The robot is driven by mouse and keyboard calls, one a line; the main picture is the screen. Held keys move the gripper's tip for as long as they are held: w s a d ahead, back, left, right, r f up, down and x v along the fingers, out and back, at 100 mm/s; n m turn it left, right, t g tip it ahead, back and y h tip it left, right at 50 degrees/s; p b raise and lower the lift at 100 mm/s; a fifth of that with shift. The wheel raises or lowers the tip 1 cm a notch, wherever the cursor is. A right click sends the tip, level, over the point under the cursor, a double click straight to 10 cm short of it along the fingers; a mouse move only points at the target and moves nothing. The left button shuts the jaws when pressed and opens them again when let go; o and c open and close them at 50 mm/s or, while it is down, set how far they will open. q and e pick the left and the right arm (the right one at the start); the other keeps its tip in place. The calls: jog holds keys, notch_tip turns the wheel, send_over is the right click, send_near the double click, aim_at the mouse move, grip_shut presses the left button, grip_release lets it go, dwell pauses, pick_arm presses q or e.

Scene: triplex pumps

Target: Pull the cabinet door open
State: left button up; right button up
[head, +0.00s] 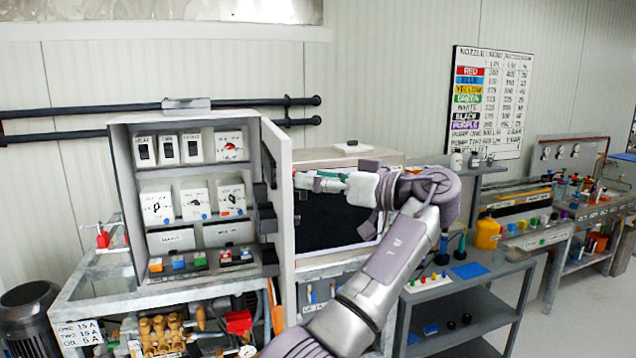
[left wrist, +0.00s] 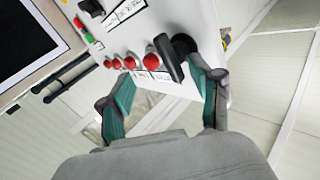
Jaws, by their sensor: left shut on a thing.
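The grey cabinet (head: 190,112) stands on a bench at the left, its front open to the room. Its door (head: 281,190) stands swung out at the right side, seen nearly edge-on. My left gripper (head: 306,182) reaches in from the right to the door's outer side and is shut on the door's handle; the exact grip is hard to see. In the left wrist view a white panel with red buttons (left wrist: 152,61) and a black handle (left wrist: 168,58) lies at my fingers (left wrist: 165,100). My right gripper is not in view.
Labelled boxes and small coloured parts fill the cabinet shelves. A beige box with a dark front (head: 335,215) stands behind my arm, close to the door. A grey shelf cart (head: 465,285) is at the right. Open floor (head: 565,325) shows at the lower right.

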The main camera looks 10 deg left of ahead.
pick_arm(q)
notch_tip(320, 180, up, 10)
jog(key=shift+f, duration=0.25)
dwell(0.3)
